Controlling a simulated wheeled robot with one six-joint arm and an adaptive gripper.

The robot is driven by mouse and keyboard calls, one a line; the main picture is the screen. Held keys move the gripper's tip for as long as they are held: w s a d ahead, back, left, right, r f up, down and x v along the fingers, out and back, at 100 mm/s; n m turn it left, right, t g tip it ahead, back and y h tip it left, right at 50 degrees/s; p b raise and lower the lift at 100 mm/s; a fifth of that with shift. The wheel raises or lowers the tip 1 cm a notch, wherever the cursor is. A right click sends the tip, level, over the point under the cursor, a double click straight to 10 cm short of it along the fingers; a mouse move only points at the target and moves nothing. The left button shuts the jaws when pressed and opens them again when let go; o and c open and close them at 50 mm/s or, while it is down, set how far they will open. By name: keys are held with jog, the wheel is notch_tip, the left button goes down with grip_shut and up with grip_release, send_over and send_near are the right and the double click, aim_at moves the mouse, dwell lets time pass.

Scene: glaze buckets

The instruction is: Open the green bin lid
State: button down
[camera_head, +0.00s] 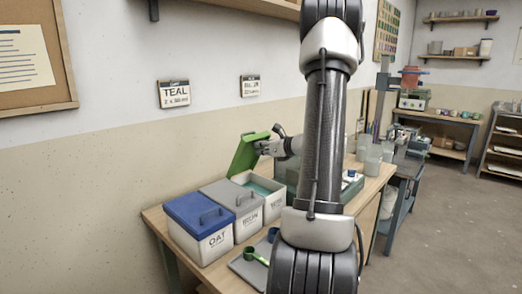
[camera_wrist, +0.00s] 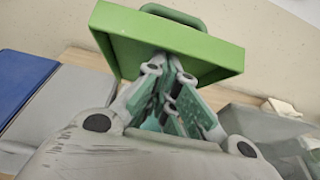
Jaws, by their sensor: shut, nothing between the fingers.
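The green lid (camera_head: 248,152) stands tilted up steeply at the back edge of its white bin (camera_head: 271,206). The bin is uncovered, and teal contents show inside it. In the wrist view the green lid (camera_wrist: 165,42) fills the top, with its underside facing me and its handle behind the upper edge. My gripper (camera_head: 268,146) is at the lid's right side in the head view. In the wrist view my gripper (camera_wrist: 172,62) is shut, with its fingertips against or very close to the lid's underside; I cannot tell if they touch.
A grey-lidded bin (camera_head: 231,195) and a blue-lidded bin labelled OAT (camera_head: 201,212) stand to the left, both closed. A tray with a green scoop (camera_head: 254,257) lies in front. White jars (camera_head: 372,165) stand to the right. A wall is behind the table.

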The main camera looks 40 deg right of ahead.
jog(key=shift+w+a+r+g, duration=0.15)
jog(key=shift+w+r+g, duration=0.15)
jog(key=shift+w+r, duration=0.15)
jog(key=w+a+r+g, duration=0.1)
jog(key=w+r, duration=0.3)
jog(key=w, duration=0.6)
jog(key=shift+w+a+g, duration=0.15)
jog(key=shift+w+g, duration=0.1)
jog(key=shift+g, duration=0.45)
jog(key=shift+r, duration=0.1)
